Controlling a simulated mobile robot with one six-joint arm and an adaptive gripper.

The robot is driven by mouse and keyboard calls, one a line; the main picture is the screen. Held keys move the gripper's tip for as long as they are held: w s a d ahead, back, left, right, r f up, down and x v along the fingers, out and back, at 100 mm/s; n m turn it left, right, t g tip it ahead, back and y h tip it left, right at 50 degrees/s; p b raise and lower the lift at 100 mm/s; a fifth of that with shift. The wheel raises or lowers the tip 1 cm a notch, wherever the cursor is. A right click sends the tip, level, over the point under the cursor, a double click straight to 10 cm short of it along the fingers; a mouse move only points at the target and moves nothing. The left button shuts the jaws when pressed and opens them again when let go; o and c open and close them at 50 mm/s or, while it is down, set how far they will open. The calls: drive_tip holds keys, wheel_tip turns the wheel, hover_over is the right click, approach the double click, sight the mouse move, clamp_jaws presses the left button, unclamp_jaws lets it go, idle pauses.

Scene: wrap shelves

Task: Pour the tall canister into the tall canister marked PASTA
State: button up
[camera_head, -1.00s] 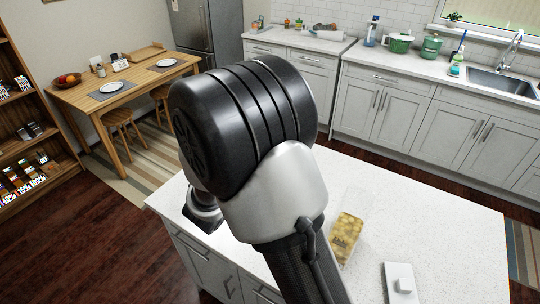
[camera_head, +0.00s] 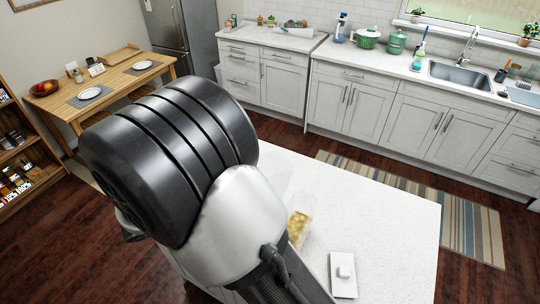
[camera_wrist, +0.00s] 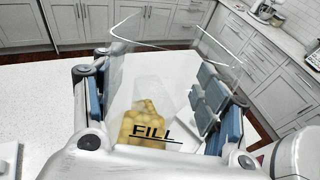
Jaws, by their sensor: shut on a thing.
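My gripper (camera_wrist: 158,105) is shut on a clear, open-topped tall canister (camera_wrist: 125,80) in the wrist view. Its rim shows at the top of that view, wide and tilted. Black lettering FILL with a line under it shows low on the clear wall. Yellow pieces show behind the lettering; I cannot tell whether they are in this canister or seen through it. In the head view a clear canister with yellow contents (camera_head: 298,226) shows beside my arm, partly hidden by it. No PASTA marking is readable. My gripper is hidden behind my arm in the head view.
A white lid with a knob (camera_head: 343,272) lies on the white island top (camera_head: 385,215). The island top to its right is clear. A striped rug (camera_head: 465,225) lies on the floor beyond, before the grey cabinets (camera_head: 385,112). A dining table (camera_head: 125,80) stands at the left.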

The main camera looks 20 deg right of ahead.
drive_tip(key=f+y+b, duration=0.1)
drive_tip(key=f, duration=0.1)
drive_tip(key=d+f+g+y+b, duration=0.1)
drive_tip(key=f, duration=0.2)
drive_tip(key=s+f+y+b, duration=0.1)
drive_tip(key=f, duration=0.1)
drive_tip(key=shift+d+f+g, duration=0.15)
drive_tip(key=shift+d+g, duration=0.15)
drive_tip(key=d+y+p, duration=0.1)
drive_tip(key=y+p, duration=0.1)
drive_tip(key=shift+w+d+f+m+g+y, duration=0.2)
drive_tip(key=shift+d+m+g+y, duration=0.1)
drive_tip(key=shift+d, duration=0.1)
drive_tip(key=shift+d+f, duration=0.1)
drive_tip(key=shift+f, duration=0.05)
drive_tip(key=shift+a, duration=0.35)
drive_tip(key=shift+d, duration=0.25)
